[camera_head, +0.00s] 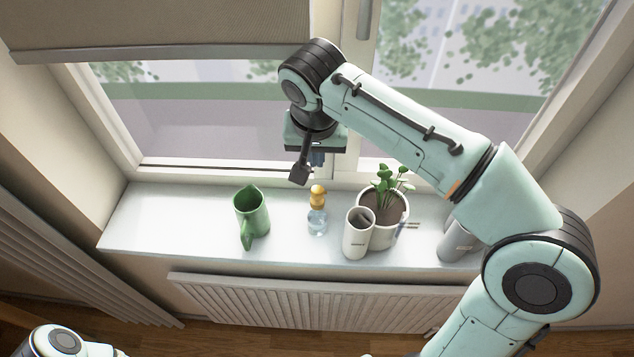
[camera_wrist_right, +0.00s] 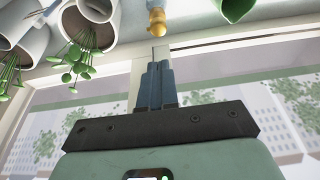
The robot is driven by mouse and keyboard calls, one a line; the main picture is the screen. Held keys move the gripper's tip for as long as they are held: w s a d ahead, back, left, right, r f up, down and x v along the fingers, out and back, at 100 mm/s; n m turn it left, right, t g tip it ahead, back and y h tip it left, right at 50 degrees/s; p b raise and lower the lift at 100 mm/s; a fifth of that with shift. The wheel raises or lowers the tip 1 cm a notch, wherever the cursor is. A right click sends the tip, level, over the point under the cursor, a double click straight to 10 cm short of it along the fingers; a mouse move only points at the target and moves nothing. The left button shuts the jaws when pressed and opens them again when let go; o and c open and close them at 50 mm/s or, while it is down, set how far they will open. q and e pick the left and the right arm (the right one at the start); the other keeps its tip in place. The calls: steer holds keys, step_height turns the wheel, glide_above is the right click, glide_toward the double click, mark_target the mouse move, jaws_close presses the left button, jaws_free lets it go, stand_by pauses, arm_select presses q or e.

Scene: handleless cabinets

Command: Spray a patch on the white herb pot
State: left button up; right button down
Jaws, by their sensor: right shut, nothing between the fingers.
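The white herb pot (camera_head: 387,236) stands on the windowsill with a leafy green plant in it. In the wrist view its herbs (camera_wrist_right: 84,52) show at upper left. A clear spray bottle (camera_head: 317,223) with an orange top stands upright on the sill, left of the pot; its top shows in the wrist view (camera_wrist_right: 157,22). My right gripper (camera_head: 318,158) is shut and empty, above and behind the bottle near the window frame. In the wrist view its fingers (camera_wrist_right: 155,82) are together, apart from the bottle. Only part of my left arm shows at lower left; its gripper is outside the picture.
A green jug (camera_head: 251,216) stands left of the bottle. A white cup (camera_head: 356,238) stands close in front of the herb pot. A grey pot (camera_head: 455,243) is partly hidden by my right arm. The sill's left end is clear; a radiator (camera_head: 300,305) is below.

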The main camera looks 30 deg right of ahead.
mark_target(318, 189)
arm_select(q)
steer(key=shift+s+f+b, duration=0.65)
steer(key=shift+s+f, duration=0.25)
steer(key=shift+f, duration=0.1)
arm_select(e)
steer(key=x, duration=0.7)
steer(key=s+x, duration=0.1)
steer(key=x, duration=0.2)
steer(key=shift+a+f, duration=0.2)
steer(key=shift+f, duration=0.4)
